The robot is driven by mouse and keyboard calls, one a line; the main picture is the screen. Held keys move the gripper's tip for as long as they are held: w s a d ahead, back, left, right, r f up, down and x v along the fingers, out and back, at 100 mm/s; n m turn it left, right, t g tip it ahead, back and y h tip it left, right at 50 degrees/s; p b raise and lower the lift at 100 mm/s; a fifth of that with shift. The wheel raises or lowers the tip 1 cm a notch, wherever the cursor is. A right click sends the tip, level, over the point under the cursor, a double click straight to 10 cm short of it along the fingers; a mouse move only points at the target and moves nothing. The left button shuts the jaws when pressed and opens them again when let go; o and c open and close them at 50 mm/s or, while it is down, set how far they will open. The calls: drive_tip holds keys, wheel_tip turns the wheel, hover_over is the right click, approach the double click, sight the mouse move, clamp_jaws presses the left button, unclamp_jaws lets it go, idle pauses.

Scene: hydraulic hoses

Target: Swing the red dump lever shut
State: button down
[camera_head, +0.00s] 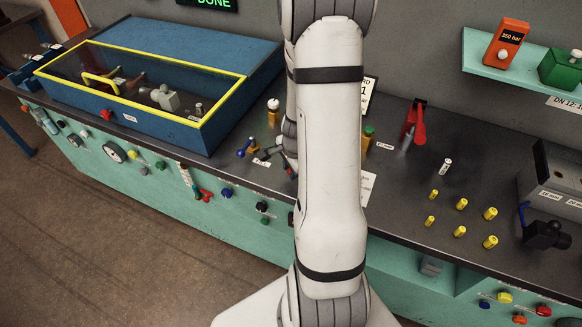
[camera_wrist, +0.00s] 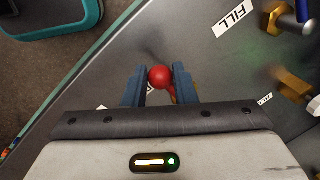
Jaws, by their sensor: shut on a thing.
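In the wrist view the red ball knob of the dump lever (camera_wrist: 160,76) sits between the two blue fingers of my gripper (camera_wrist: 161,82), which is shut on it. A bit of orange-yellow shows just below the knob; the rest of the lever is hidden by the fingers and the gripper body. In the head view my arm stands in front of this part of the bench and hides most of the gripper. I cannot tell the lever's angle.
A white FILL label (camera_wrist: 233,18) and brass fittings (camera_wrist: 293,82) lie to the right in the wrist view. In the head view a yellow-framed blue case (camera_head: 160,128) stands left. A red-handled tool (camera_head: 415,122) and several yellow pieces (camera_head: 461,204) are right of my arm.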

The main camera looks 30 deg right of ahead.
drive_tip(key=c, duration=1.4)
unclamp_jaws()
drive_tip(key=shift+w+d+r, duration=0.1)
drive_tip(key=shift+w+d, duration=0.15)
drive_tip(key=shift+d, duration=0.05)
drive_tip(key=shift+o, duration=1.1)
drive_tip(key=shift+s+a, duration=0.1)
wheel_tip(320, 180, up, 8)
drive_tip(key=s+p, duration=0.1)
drive_tip(key=shift+s+f, duration=0.2)
drive_tip(key=shift+s, duration=0.05)
drive_tip(key=shift+a, duration=0.1)
drive_tip(key=s+a+r+n+b, duration=0.1)
drive_tip(key=s+a+r+n, duration=0.4)
drive_tip(key=a+r+n, duration=0.3)
drive_tip(key=s+a+r+n+t+b, duration=0.1)
drive_tip(key=s+a+r+n, duration=0.5)
drive_tip(key=a+r+n, duration=0.2)
drive_tip(key=shift+s+a+n, duration=0.2)
drive_tip(key=shift+s+n, duration=0.1)
drive_tip(key=shift+n, duration=0.7)
